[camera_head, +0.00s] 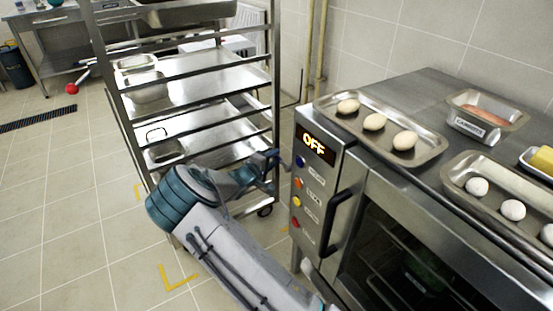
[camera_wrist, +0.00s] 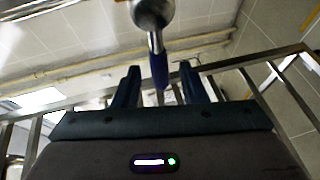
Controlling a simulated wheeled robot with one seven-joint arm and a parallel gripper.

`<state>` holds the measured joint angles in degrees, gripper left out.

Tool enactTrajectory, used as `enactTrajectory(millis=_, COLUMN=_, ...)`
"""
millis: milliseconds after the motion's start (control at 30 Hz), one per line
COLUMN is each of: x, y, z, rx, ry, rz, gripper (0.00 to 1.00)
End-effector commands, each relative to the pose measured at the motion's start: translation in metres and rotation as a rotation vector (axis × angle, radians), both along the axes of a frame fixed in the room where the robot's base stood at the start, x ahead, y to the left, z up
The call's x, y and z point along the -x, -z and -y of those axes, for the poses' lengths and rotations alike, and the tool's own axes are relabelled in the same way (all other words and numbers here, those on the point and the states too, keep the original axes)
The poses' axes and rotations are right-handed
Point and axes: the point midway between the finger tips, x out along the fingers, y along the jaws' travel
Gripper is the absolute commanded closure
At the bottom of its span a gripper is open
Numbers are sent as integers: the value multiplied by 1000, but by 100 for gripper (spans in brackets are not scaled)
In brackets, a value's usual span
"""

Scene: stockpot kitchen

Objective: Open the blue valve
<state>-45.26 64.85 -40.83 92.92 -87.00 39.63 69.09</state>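In the wrist view, a blue valve handle (camera_wrist: 158,68) hangs from a round metal body (camera_wrist: 152,14) on a short metal stem. My gripper (camera_wrist: 160,70) is open, with its two dark blue fingers apart. The blue handle lies between the fingertips in the picture, with a gap on each side, and I see no contact. In the head view, my gripper (camera_head: 270,163) is between the rack and the oven's front panel. I cannot clearly make out the valve there.
A metal rack (camera_head: 210,88) with trays stands behind my arm. The oven panel (camera_head: 312,190), close on the right, has an "OFF" display, coloured buttons and a black door handle (camera_head: 338,220).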

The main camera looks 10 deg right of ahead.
Motion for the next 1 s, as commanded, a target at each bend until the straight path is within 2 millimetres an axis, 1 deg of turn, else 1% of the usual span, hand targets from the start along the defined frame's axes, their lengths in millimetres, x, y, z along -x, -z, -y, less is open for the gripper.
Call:
enactTrajectory(millis=33, x=-6, y=2, z=6, rx=-1, ry=2, rz=0, gripper=62)
enactTrajectory(millis=200, x=-16, y=4, z=18, rx=0, ry=3, rz=0, gripper=62)
enactTrajectory(millis=533, x=-18, y=5, z=19, rx=-1, ry=2, rz=-1, gripper=62)
enactTrajectory(millis=567, x=-18, y=5, z=19, rx=-1, ry=2, rz=-1, gripper=67)
enactTrajectory(millis=600, x=-18, y=5, z=19, rx=-1, ry=2, rz=-1, gripper=78)
enactTrajectory(millis=667, x=-18, y=5, z=19, rx=-1, ry=2, rz=-1, gripper=95)
enactTrajectory(millis=700, x=-18, y=5, z=19, rx=-1, ry=2, rz=-1, gripper=100)
enactTrajectory(millis=867, x=-18, y=5, z=19, rx=-1, ry=1, rz=0, gripper=100)
enactTrajectory(millis=1000, x=-21, y=6, z=13, rx=-6, ry=-6, rz=13, gripper=100)
